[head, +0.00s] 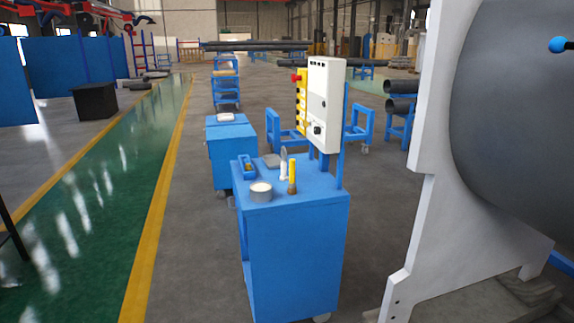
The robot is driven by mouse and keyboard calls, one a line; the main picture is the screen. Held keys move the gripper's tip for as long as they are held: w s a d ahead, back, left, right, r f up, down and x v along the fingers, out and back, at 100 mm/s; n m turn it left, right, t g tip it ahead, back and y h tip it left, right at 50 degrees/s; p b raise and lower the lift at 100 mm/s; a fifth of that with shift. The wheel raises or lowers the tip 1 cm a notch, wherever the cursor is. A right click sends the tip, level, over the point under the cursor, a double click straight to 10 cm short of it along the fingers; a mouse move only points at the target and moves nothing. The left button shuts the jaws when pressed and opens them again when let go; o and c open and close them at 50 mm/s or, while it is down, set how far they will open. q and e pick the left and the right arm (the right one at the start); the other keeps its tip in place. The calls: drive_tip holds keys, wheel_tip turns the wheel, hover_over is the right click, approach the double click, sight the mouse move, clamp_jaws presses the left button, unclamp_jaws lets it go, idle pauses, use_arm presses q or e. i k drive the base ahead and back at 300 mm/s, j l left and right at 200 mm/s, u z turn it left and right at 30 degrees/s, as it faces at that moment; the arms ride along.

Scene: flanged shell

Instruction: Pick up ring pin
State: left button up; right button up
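No thing in the head view shows clearly as the ring pin. Several small items stand on top of a blue cabinet cart (293,270). They are a round silver-white tin or ring (261,191), an upright pale pin-like tool (283,165), and an upright yellow-handled tool with a brown lower end (292,176). A blue holder with yellow bits (246,167) and a grey block (271,160) lie behind them. A blue ball on a dark stem (558,44) shows in front of the large grey shell at the upper right. Neither of my grippers is in view.
A white control box (325,105) stands on a post at the cart's back right. The large dark shell (515,130) with its white flange plate (425,215) fills the right side. A second blue cart (231,155) stands behind. Green-and-yellow marked floor (75,235) is open at left.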

sight(285, 177)
drive_tip(key=i+j, duration=0.2)
drive_tip(key=i, duration=0.25)
drive_tip(key=i+j+u, duration=0.1)
drive_tip(key=i, duration=0.4)
drive_tip(key=j, duration=0.1)
